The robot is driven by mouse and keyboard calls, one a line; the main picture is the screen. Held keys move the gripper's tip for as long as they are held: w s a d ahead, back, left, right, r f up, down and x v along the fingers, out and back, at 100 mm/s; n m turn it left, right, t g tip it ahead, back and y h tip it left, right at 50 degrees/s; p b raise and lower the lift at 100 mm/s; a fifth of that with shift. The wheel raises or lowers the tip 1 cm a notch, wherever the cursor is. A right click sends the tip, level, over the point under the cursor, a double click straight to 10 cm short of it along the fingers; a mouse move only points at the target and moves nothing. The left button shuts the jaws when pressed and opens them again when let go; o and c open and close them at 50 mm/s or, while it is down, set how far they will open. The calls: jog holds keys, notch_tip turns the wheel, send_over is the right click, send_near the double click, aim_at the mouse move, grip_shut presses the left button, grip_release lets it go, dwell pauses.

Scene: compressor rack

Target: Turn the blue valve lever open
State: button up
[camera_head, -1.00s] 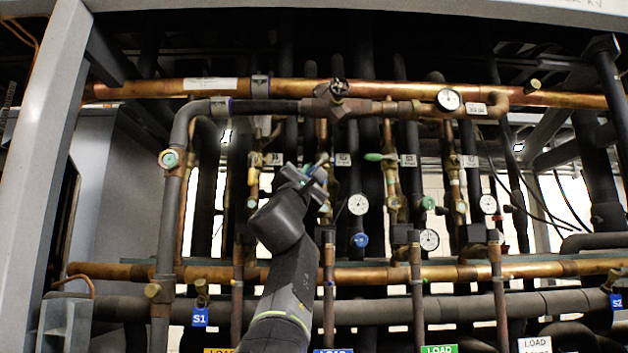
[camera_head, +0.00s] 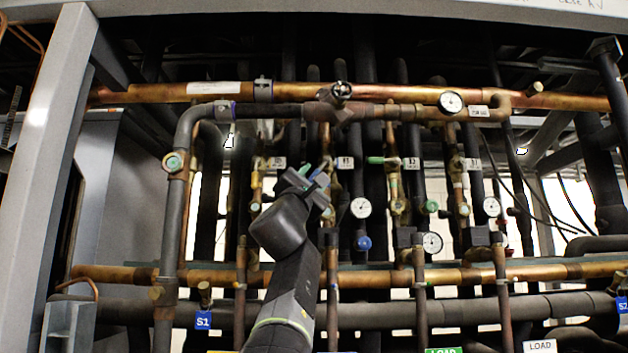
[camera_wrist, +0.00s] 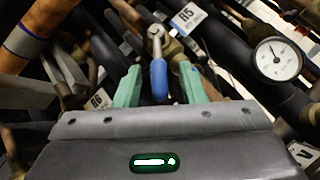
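The blue valve lever (camera_wrist: 158,80) shows in the wrist view, its blue sleeve pointing down toward my gripper from a metal valve stem. My gripper (camera_wrist: 160,86) is open, with one green finger on each side of the blue sleeve. A gap shows on both sides, so the fingers do not appear to grip it. In the head view my gripper (camera_head: 312,178) is up at the valve row, and a small bit of the blue lever (camera_head: 320,169) shows by its tips. My gripper partly hides the valve there.
A white tag (camera_wrist: 188,18) and a pressure gauge (camera_wrist: 277,60) are right of the lever. A copper pipe (camera_wrist: 38,35) crosses the wrist view's upper left. Pipes crowd the space.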

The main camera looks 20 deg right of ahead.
jog(key=s+a, duration=0.8)
jog(key=s, duration=0.1)
jog(key=shift+s+f, duration=0.15)
jog(key=shift+s, duration=0.2)
jog(key=shift+c, duration=0.3)
